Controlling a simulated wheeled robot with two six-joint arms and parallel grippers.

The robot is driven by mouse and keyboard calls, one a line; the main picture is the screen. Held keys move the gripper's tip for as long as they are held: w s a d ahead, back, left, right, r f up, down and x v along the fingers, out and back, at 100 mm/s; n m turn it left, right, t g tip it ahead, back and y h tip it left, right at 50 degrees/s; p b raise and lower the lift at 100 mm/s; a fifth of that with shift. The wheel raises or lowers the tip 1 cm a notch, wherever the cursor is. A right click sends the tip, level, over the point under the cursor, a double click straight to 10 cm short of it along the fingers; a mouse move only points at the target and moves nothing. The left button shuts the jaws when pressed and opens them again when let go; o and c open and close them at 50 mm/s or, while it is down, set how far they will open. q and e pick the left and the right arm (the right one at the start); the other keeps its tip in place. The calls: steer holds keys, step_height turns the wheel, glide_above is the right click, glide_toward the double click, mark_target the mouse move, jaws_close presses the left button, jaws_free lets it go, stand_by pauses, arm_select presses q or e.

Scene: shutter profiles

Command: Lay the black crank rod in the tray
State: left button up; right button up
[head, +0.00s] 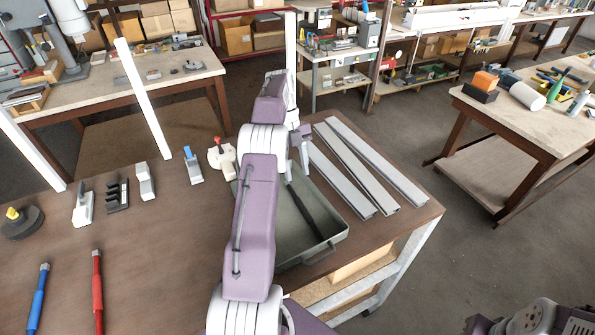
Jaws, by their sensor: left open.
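The tray (340,240) is a shallow grey-green one on the brown workbench, partly hidden behind my left arm. The black crank rod (308,208) shows within the tray's outline, running slantwise from near my gripper down toward the near right wall. I cannot tell for sure whether its whole length rests on the tray floor. My left gripper (298,162) is open at the far side of the tray, close to the rod's far end. The fingers look clear of the rod, but they are small here.
Several long grey shutter profiles (355,168) lie right of the tray. A red-handled tool (222,155) on a pale base and a blue-topped block (192,165) stand left of it. Blue (38,298) and red (97,290) rods lie at the front left.

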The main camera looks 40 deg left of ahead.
arm_select(q)
steer(key=s+d+f+n+t+y, duration=0.1)
steer(key=s+d+n, duration=0.1)
steer(key=d+n, duration=0.5)
steer(key=s+d+f+n+y, duration=0.2)
steer(key=d+n, duration=0.5)
steer(key=s+d+f+n, duration=0.1)
steer(key=s+d+n, duration=0.1)
steer(key=s+n, duration=0.1)
steer(key=s+d+f+n+t, duration=0.1)
steer(key=s+d+n, duration=0.1)
steer(key=s+n, duration=0.1)
steer(key=s+d+f+n+t, duration=0.1)
steer(key=s+d+n, duration=0.1)
steer(key=s, duration=0.3)
steer(key=shift+s+f+n+y, duration=0.15)
steer(key=shift+f+n+y, duration=0.05)
steer(key=shift+n+y, duration=0.2)
steer(key=shift+s+f+n, duration=0.2)
steer(key=shift+s+n, duration=0.2)
steer(key=shift+w, duration=0.1)
steer(key=shift+d, duration=0.15)
